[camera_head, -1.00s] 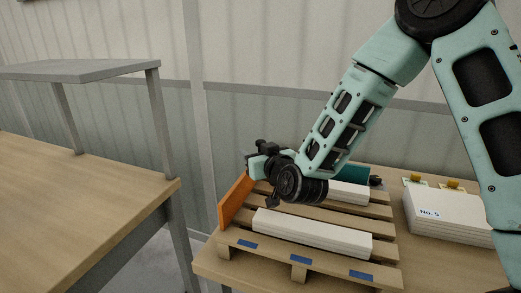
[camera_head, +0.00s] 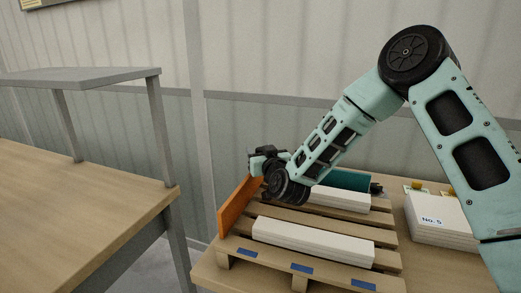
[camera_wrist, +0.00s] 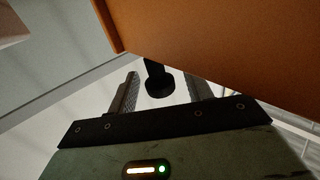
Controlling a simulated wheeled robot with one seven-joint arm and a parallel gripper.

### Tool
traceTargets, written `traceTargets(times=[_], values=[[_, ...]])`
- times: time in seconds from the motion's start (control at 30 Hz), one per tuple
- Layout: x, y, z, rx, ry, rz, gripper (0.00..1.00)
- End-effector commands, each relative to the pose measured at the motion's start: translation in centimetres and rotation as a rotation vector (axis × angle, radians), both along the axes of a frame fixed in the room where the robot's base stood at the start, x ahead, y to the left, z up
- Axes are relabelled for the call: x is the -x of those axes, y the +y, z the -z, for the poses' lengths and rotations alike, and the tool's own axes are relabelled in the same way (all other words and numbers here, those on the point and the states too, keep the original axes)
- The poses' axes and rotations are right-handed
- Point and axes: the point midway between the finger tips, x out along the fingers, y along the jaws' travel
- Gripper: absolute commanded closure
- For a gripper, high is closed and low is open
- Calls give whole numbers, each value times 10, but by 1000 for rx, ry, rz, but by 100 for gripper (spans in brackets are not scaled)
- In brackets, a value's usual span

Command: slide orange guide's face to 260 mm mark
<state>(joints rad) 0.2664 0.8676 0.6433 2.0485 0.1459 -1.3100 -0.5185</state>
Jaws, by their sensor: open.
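The orange guide (camera_head: 238,207) is an upright plate standing at the left end of a wooden slatted pallet. In the wrist view, its orange face (camera_wrist: 220,40) fills the upper right. My gripper (camera_head: 262,162) is at the guide's top far end, partly hidden by my own wrist. In the wrist view, my gripper (camera_wrist: 164,90) is open, with a dark round-ended knob (camera_wrist: 157,82) between its two fingers and gaps at both sides. I cannot tell how the knob joins the guide. No scale or 260 mm mark is readable.
The pallet (camera_head: 243,247) carries white bars (camera_head: 312,240) and (camera_head: 340,198), and has blue patches in front. A green cylinder (camera_head: 345,180) lies behind. A white stack labelled No. 5 (camera_head: 440,222) stands right. A wooden table with a grey shelf (camera_head: 85,77) is left.

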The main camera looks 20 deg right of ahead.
Motion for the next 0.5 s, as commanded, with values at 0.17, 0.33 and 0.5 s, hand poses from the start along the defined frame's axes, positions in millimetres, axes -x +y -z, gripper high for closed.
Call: traceTargets(times=[0.17,0.33,0.5], values=[[-2,0,0,0,0,0,50],[-2,0,0,0,0,0,69],[-1,0,0,0,0,0,100]])
